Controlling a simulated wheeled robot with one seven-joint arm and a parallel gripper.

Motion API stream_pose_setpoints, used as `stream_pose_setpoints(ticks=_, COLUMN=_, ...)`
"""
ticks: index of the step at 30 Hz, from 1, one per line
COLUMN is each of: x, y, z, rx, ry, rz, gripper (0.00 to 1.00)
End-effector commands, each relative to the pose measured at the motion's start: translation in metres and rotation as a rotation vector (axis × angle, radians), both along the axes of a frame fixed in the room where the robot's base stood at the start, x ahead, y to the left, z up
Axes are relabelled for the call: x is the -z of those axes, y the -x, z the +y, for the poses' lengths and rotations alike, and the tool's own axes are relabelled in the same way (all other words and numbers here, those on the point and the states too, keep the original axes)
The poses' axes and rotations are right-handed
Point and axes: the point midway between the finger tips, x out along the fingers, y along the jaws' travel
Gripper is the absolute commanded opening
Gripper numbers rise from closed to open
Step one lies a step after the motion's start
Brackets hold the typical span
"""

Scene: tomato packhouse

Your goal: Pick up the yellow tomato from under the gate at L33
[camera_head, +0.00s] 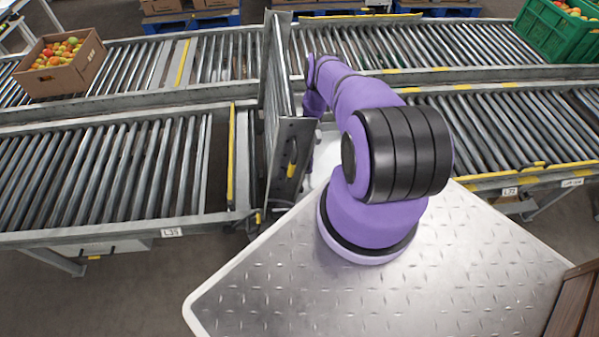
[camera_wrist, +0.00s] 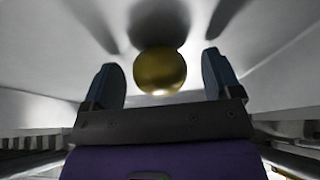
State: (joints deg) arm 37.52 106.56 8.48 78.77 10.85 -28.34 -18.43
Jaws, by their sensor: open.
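The yellow tomato (camera_wrist: 160,71) shows in the wrist view, just beyond and between the fingertips of my gripper (camera_wrist: 162,88). My gripper is open, with one dark finger on each side and a gap between each finger and the tomato. The tomato lies on a pale, smooth surface (camera_wrist: 60,70) and casts a dark shadow. In the head view the raised gate (camera_head: 290,150) stands beside my purple arm. My gripper and the tomato are hidden there behind the arm and the gate.
Roller conveyors (camera_head: 100,170) run left and right of the gate. A label reading L33 or similar (camera_head: 172,232) is on the left conveyor's front rail. A cardboard box of tomatoes (camera_head: 62,78) stands at the back left, a green crate (camera_head: 548,32) at the back right.

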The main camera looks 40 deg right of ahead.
Motion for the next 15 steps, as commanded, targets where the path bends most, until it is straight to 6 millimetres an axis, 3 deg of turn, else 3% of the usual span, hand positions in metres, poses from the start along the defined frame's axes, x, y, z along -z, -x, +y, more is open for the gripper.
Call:
stream_pose_setpoints(ticks=7, x=0.0012, y=-0.0008, z=-0.0007, rx=0.0, ry=0.0, rz=0.0, gripper=0.84)
stream_pose_setpoints(ticks=12, x=0.0011, y=-0.0007, z=-0.0006, rx=0.0, ry=0.001, rz=-0.001, gripper=0.47)
stream_pose_setpoints(ticks=13, x=0.0011, y=-0.0007, z=-0.0006, rx=0.0, ry=0.001, rz=-0.001, gripper=0.42)
stream_pose_setpoints(ticks=15, x=0.001, y=-0.0007, z=-0.0006, rx=0.0, ry=0.001, rz=-0.001, gripper=0.42)
